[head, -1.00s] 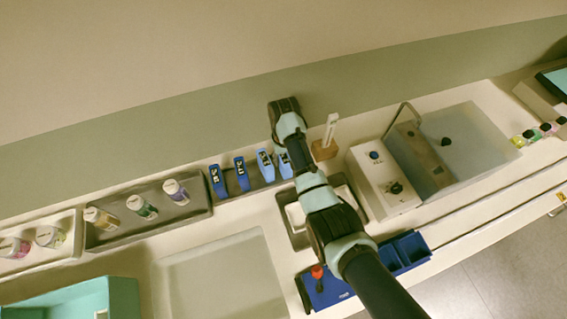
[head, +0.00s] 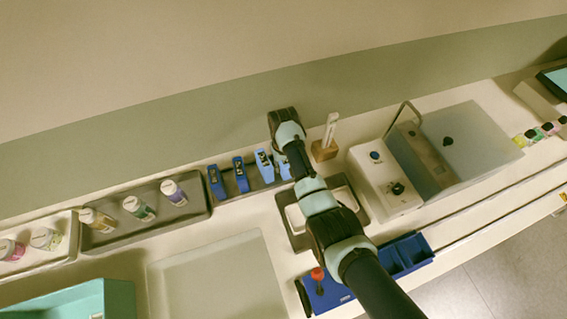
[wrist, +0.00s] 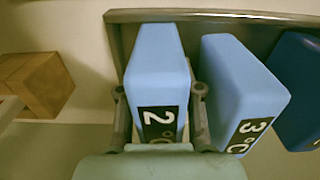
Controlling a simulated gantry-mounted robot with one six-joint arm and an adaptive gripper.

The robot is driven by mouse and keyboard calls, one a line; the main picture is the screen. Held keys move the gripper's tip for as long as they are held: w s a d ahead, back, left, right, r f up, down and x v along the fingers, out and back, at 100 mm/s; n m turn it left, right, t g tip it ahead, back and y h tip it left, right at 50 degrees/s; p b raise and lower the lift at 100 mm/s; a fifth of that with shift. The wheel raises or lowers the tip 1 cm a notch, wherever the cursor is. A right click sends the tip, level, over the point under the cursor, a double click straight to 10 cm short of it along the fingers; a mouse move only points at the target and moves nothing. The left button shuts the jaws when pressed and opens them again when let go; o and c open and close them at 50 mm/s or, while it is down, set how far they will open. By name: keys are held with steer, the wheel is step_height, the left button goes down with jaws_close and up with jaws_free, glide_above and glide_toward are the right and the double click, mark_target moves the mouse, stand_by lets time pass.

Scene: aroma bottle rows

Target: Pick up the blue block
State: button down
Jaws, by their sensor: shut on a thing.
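A light blue block (wrist: 157,60) with a "2 °C" label stands upright in the middle of the wrist view. My gripper (wrist: 158,100) has one finger on each side of it and is shut on it. In the head view this block (head: 282,166) is partly covered by my arm, and the fingers are hidden. A second light blue block (wrist: 240,90), labelled "3 °C", stands just right of the gripper. A darker blue block (wrist: 297,85) is at the right edge. In the head view two darker blue blocks (head: 240,174) stand farther left in the row.
The blocks' grey tray (wrist: 230,16) runs behind them. A wooden stand (head: 324,151) with white upright pieces is close on the right. A white device (head: 385,184) lies beyond it. A grey tray of bottles (head: 120,235) is to the left.

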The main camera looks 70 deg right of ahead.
steer(key=shift+r, duration=0.15)
step_height(320, 180, up, 20)
steer(key=p, duration=0.8)
steer(key=shift+p, duration=0.3)
